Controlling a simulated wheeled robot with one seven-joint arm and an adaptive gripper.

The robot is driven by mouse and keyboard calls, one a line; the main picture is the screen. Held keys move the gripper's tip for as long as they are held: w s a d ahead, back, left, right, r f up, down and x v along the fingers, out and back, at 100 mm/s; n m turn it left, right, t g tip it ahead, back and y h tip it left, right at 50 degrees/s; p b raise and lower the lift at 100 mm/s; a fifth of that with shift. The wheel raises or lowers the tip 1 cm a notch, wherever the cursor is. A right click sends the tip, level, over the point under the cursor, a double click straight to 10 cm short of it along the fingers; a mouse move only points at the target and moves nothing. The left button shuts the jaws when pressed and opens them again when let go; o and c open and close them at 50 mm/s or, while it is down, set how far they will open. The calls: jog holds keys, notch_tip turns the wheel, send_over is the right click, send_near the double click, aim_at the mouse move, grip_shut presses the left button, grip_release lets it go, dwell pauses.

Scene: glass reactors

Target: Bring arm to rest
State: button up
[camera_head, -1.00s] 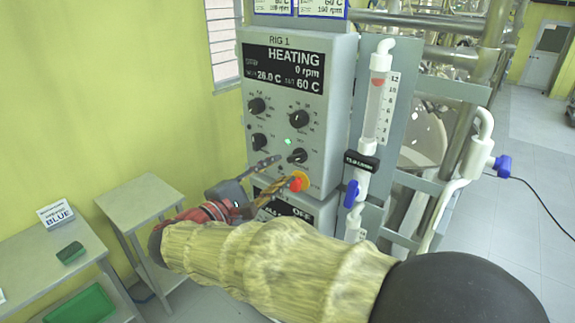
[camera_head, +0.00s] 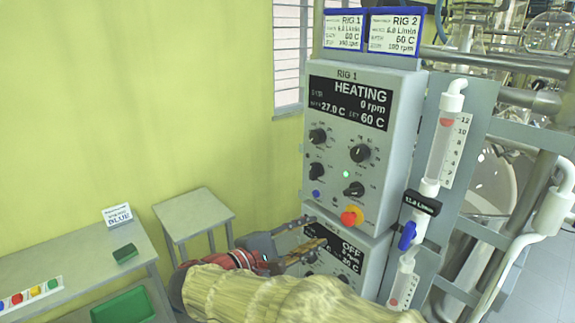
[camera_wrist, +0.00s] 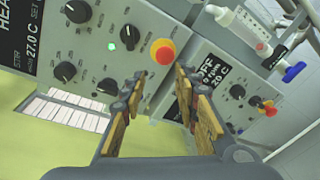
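My gripper (camera_head: 316,231) is in front of the lower OFF control box (camera_head: 348,248), below the red stop button (camera_head: 349,217) of the RIG 1 box (camera_head: 398,110). In the wrist view my gripper (camera_wrist: 160,76) has its two fingers apart with nothing between them. The RIG 1 display reads HEATING, 0 rpm, 27.0 C, set 60 C, and a green light (camera_head: 346,174) is lit. My arm in its yellowish sleeve stretches across the bottom of the head view. It hides part of the lower box.
A flow meter tube (camera_head: 447,140) with a blue valve (camera_head: 407,235) stands right of the boxes. Metal pipes and glassware fill the right. Open room lies above the tables.

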jog(key=s+d+f+m+g+y, duration=0.2)
jog(key=s+f+g+y, duration=0.2)
jog(key=s+f, duration=0.35)
jog(key=s+d+f+m+g+y, duration=0.2)
jog(key=s+f+m+g+y, duration=0.15)
jog(key=s+f, duration=0.4)
jog(key=s+d+r+m+t+y, duration=0.3)
jog(key=s+d+r+m+y, duration=0.2)
jog(key=s+d+r+m, duration=0.1)
jog(key=shift+s+d+m, duration=0.2)
jog(key=shift+s+m, duration=0.6)
jog(key=shift+m, duration=0.35)
